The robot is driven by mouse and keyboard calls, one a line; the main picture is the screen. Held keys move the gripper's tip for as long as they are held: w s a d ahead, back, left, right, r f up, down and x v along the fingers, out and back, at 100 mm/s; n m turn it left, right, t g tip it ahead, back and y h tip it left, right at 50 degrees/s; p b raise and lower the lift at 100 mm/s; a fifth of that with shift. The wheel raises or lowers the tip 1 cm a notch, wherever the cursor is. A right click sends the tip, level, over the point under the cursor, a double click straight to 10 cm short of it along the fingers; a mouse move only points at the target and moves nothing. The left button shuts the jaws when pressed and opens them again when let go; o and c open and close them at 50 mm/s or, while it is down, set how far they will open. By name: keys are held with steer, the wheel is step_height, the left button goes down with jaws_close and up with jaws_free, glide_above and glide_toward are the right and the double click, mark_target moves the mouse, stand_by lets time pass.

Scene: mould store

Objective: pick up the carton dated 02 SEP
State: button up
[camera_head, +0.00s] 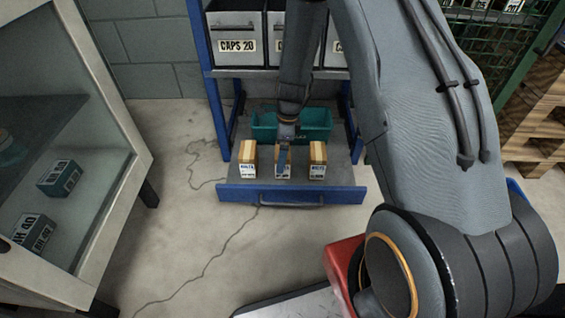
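Three small tan cartons with white labels stand in a row on a pulled-out blue-fronted drawer (240,194): a left carton (248,160), a middle carton (284,171) and a right carton (318,161). The label print is too small for me to read any date, so I cannot tell which is 02 SEP. My gripper (284,150) reaches down from above at the middle carton and covers part of its top and front. Its fingers are too small and overlapped to show whether they are closed on the carton.
A teal bin (318,122) stands behind the cartons. Grey bins (236,40) marked CAPS 20 fill the shelf above. A glass-sided cabinet (125,140) stands at left, wooden pallets (545,110) at right. The cracked floor (190,235) before the drawer is clear.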

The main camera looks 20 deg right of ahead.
mark_target(285, 175)
step_height(285, 175, down, 5)
steer(key=b, duration=0.3)
steer(key=shift+w, duration=0.15)
steer(key=shift+r, duration=0.15)
steer(key=c, duration=1.3)
steer(key=shift+c, duration=0.3)
steer(key=shift+r, duration=0.1)
